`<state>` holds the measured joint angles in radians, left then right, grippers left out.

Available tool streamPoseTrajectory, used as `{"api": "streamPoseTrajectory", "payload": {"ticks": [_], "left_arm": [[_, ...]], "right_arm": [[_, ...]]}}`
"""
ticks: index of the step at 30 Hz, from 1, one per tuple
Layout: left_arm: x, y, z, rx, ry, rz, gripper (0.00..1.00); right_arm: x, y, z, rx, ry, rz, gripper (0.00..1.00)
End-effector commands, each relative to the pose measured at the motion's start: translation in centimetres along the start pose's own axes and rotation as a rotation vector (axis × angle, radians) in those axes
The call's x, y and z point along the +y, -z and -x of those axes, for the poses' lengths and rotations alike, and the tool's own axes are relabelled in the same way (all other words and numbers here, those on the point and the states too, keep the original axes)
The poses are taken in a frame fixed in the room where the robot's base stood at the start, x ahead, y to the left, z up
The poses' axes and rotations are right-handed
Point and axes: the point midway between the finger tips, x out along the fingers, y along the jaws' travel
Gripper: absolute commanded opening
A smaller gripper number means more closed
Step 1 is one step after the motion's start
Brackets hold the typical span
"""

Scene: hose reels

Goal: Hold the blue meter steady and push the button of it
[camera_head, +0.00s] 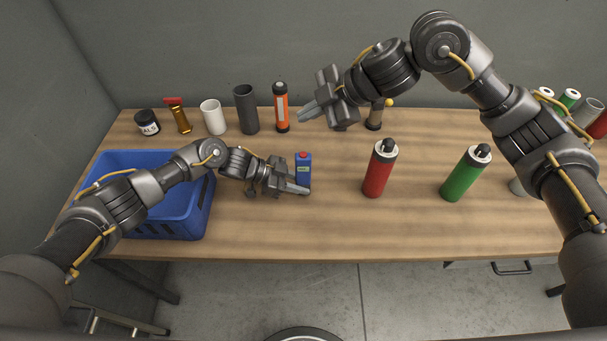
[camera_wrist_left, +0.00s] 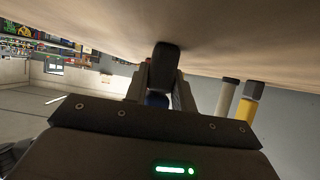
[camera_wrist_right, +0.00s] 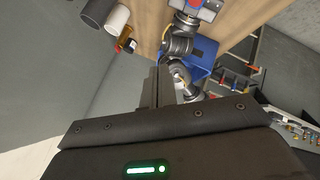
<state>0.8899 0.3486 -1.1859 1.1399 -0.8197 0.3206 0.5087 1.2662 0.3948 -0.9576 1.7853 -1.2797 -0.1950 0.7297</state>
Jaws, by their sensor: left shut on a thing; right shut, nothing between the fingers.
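The blue meter (camera_head: 304,163) stands upright on the table in the head view, with a red button (camera_head: 304,154) on top and a small display on its front. My left gripper (camera_head: 298,188) is shut on the lower part of the meter from the left. In the left wrist view, the left fingers (camera_wrist_left: 161,90) flank a dark body with a blue part below it. My right gripper (camera_head: 305,114) is shut and empty, raised above the table behind the meter in the picture. The right wrist view shows its fingers (camera_wrist_right: 164,88) together.
A blue crate (camera_head: 190,222) sits at left under my left arm. A red bottle (camera_head: 379,170) and a green bottle (camera_head: 465,174) stand to the right. An orange-and-black cylinder (camera_head: 281,108), a dark cup (camera_head: 246,110) and a white cup (camera_head: 213,117) line the back. The front middle is clear.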

Motion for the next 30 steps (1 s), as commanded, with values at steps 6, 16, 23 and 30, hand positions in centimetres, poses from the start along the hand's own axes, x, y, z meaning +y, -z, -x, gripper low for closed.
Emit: {"api": "streamPoseTrajectory", "payload": {"ticks": [6, 16, 23, 30], "left_arm": [[0.0, 0.0, 0.0, 0.000, 0.000, 0.000, 0.13], [0.0, 0.0, 0.0, 0.000, 0.000, 0.000, 0.13], [0.0, 0.0, 0.0, 0.000, 0.000, 0.000, 0.13], [0.0, 0.0, 0.0, 0.000, 0.000, 0.000, 0.13]], "right_arm": [[-0.5, -0.2, -0.3, -0.009, 0.012, 0.004, 0.00], [-2.3, -2.0, -2.7, -0.008, 0.013, 0.000, 0.00], [-3.8, -3.6, -4.8, -0.007, 0.011, 0.000, 0.00], [-4.7, -4.4, -6.0, -0.006, 0.010, 0.003, 0.00]]}}
